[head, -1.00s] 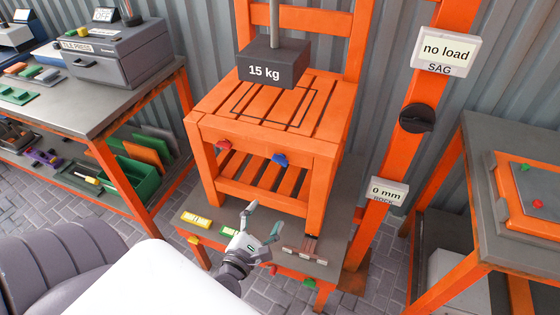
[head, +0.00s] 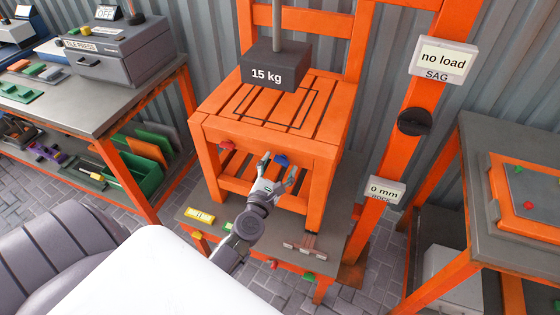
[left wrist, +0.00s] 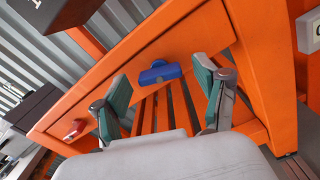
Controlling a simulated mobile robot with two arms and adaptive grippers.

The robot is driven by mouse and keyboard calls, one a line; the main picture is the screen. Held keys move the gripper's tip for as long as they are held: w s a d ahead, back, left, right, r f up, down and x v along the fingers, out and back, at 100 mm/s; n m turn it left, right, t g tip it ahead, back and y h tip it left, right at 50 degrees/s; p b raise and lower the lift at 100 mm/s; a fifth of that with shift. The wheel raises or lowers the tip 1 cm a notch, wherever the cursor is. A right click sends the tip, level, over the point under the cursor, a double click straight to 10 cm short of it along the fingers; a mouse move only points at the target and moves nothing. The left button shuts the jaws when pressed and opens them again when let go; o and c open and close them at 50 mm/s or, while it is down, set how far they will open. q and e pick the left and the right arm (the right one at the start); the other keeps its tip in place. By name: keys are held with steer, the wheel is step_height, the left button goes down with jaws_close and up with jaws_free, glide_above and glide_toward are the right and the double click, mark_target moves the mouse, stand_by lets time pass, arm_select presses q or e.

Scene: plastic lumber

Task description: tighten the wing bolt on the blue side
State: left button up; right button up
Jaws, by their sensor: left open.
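The blue wing bolt (head: 281,160) sits on the front rail of the orange chair (head: 270,133), at the right. In the left wrist view the blue wing bolt (left wrist: 159,73) lies ahead, between and beyond the fingertips. The red wing bolt (head: 226,145) is on the same rail to the left, and it also shows in the left wrist view (left wrist: 75,129). My left gripper (head: 279,169) is open and empty, just in front of and below the blue bolt; I see no contact. My right gripper is not in view.
A 15 kg weight (head: 276,68) hangs above the seat. Signs reading "no load" (head: 443,58) and "0 mm" (head: 384,192) are on the orange post at right. A tool bench (head: 95,98) stands left, another table (head: 520,140) right. The chair's lower slats lie behind the gripper.

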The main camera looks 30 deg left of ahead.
arm_select(q)
steer(key=shift+w+a, duration=0.1)
steer(key=shift+w, duration=0.3)
steer(key=shift+c, duration=0.3)
steer(key=c, duration=1.1)
